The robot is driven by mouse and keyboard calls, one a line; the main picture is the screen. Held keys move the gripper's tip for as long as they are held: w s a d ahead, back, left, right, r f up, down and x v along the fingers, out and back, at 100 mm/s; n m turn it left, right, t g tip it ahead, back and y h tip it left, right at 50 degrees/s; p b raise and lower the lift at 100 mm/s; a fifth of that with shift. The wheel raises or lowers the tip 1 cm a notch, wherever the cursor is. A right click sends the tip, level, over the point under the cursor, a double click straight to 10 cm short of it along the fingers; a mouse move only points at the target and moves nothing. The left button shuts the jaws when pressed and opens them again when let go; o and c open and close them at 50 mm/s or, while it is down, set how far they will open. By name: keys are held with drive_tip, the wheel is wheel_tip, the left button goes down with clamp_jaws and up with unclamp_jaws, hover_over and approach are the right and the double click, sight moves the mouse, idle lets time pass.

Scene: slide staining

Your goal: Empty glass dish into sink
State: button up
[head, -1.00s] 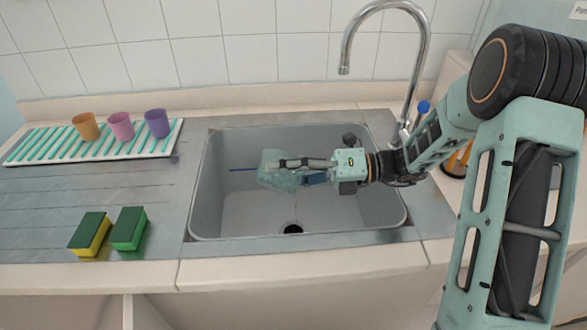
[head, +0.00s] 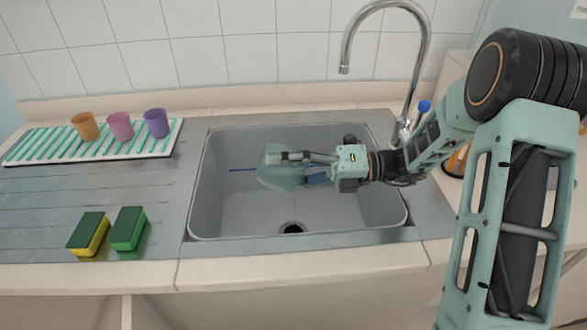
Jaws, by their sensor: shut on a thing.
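My gripper (head: 300,167) reaches in from the right over the grey sink (head: 245,215) and is shut on the glass dish (head: 277,176). The dish is clear and bluish, tilted, and held above the sink floor inside the basin's outline. The gripper's fingers and body cover part of it. A thin dark blue line (head: 243,170) shows just left of the dish; I cannot tell what it is. Whether liquid is in the dish cannot be made out.
A chrome tap (head: 420,75) with a blue knob stands behind the sink at the right. A striped rack (head: 50,146) holds an orange, a pink and a purple cup. The drainboard between is clear.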

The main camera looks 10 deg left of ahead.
sight(264, 154)
drive_tip(key=shift+w+r+m, duration=0.15)
drive_tip(key=shift+m, duration=0.15)
drive_tip(key=shift+w+d+r+m+y+b, duration=0.25)
drive_tip(key=shift+w+m+y+b, duration=0.15)
drive_tip(key=shift+w+m+b, duration=0.2)
idle(0.4)
drive_tip(key=shift+w, duration=0.15)
drive_tip(key=shift+w+r+m+p, duration=0.15)
drive_tip(key=shift+r+m+p, duration=0.15)
drive_tip(key=shift+r+p, duration=0.55)
drive_tip(key=shift+p, duration=0.45)
drive_tip(key=shift+m+y, duration=0.3)
drive_tip(key=shift+r+p, duration=0.1)
drive_tip(key=shift+p, duration=0.45)
